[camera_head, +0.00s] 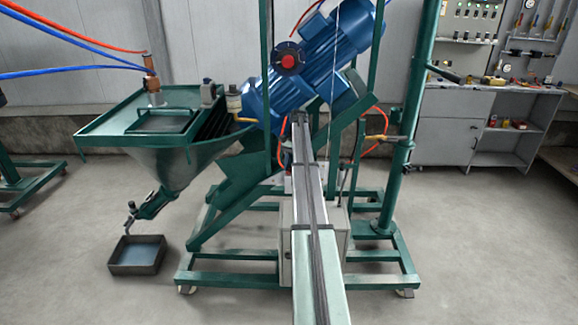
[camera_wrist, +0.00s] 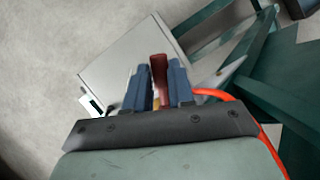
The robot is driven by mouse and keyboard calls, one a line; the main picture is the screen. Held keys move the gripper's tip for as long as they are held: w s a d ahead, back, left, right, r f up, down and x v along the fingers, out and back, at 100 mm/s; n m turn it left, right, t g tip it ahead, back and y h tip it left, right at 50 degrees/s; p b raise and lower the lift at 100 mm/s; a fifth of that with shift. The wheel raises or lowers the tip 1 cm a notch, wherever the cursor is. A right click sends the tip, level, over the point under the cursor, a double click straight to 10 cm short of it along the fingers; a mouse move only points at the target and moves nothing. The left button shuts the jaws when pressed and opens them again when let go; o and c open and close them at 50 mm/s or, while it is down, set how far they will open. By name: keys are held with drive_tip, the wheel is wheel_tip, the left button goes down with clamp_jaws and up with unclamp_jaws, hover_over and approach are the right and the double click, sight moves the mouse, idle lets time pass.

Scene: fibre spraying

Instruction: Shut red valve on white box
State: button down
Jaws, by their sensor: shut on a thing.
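The red valve (camera_wrist: 158,68) shows in the wrist view as a dark red handle between the two blue fingers of my gripper (camera_wrist: 160,84). The gripper is shut on this handle. A bit of brass-coloured fitting shows low between the fingers. The white box (camera_wrist: 122,62) lies just beyond and to the left of the fingers in the wrist view. In the head view the white box (camera_head: 286,242) stands low on the green frame, partly behind my arm. The valve and gripper cannot be made out there.
An orange hose (camera_wrist: 240,100) curves right of the gripper, close to it. Green frame beams (camera_wrist: 255,60) stand to the right. In the head view, a blue motor (camera_head: 335,45) sits above, a green hopper (camera_head: 165,155) stands left, and a grey workbench (camera_head: 470,130) is at the back right.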

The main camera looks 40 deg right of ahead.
drive_tip(key=shift+s+n, duration=0.1)
drive_tip(key=shift+n, duration=0.3)
drive_tip(key=c, duration=1)
unclamp_jaws()
drive_tip(key=shift+o, duration=0.2)
drive_tip(key=w+d+r+m+t, duration=0.1)
drive_tip(key=d+r+m, duration=0.1)
drive_tip(key=r, duration=0.4)
drive_tip(key=d+r+m+t, duration=0.1)
drive_tip(key=d+r+m, duration=0.2)
drive_tip(key=r+m, duration=0.2)
drive_tip(key=shift+w+r+m+t, duration=0.3)
drive_tip(key=shift+w+r+t, duration=0.1)
drive_tip(key=shift+r, duration=0.5)
drive_tip(key=shift+s, duration=0.1)
